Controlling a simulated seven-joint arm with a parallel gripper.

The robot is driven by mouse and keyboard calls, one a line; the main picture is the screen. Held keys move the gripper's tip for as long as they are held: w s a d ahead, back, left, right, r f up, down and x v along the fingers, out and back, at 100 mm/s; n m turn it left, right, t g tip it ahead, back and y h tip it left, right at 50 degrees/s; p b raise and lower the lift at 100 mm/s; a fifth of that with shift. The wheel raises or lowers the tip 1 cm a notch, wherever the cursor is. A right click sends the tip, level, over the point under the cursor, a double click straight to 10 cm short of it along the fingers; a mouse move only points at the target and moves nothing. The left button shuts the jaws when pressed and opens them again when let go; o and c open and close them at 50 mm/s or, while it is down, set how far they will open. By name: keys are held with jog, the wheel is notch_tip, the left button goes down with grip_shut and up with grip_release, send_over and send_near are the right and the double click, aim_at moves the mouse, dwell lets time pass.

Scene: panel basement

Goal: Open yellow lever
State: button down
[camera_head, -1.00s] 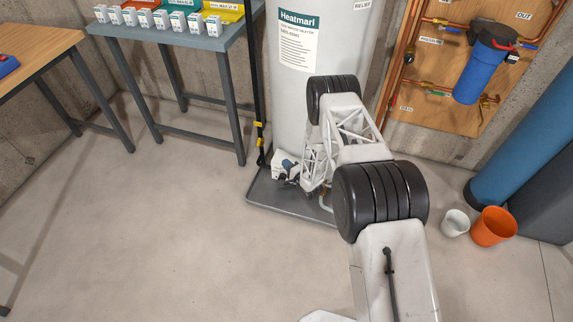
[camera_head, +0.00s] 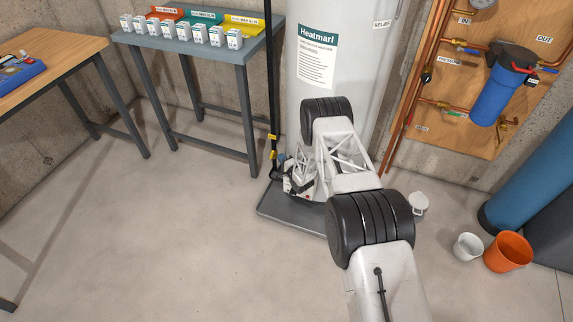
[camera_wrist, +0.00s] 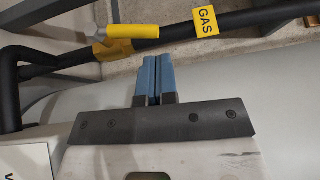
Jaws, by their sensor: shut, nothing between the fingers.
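The yellow lever (camera_wrist: 132,31) shows in the wrist view at upper left. It is a yellow-sleeved handle on a valve in the black gas pipe (camera_wrist: 240,22), and it lies roughly along the pipe. My gripper (camera_wrist: 155,60) has blue fingers closed together, with nothing between them. In the wrist view the fingertips appear just below the lever's right half, and a small gap shows between them. In the head view my gripper is mostly hidden by my arm, low beside the water heater (camera_head: 310,75). Yellow marks on the black pipe (camera_head: 272,138) show just above it there.
The heater stands in a grey drain tray (camera_head: 290,213). A blue-grey table (camera_head: 195,45) with several small boxes is at left. A wooden board with copper pipes and a blue filter (camera_head: 495,95) is at right. A white bucket (camera_head: 467,246) and an orange bucket (camera_head: 508,251) stand on the floor.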

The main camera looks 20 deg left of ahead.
jog(key=shift+x, duration=1.35)
jog(key=shift+a+r, duration=0.1)
jog(key=shift+a+r+n+g+h, duration=0.35)
jog(key=shift+a+n+h, duration=0.1)
jog(key=shift+a+h, duration=0.15)
jog(key=shift+a+r+n+g+h, duration=0.25)
jog(key=shift+a+n+g+h, duration=0.1)
jog(key=shift+a+n+h, duration=0.2)
jog(key=v, duration=2)
jog(key=shift+f, duration=0.2)
jog(key=shift+d, duration=0.1)
jog(key=shift+w+r, duration=0.1)
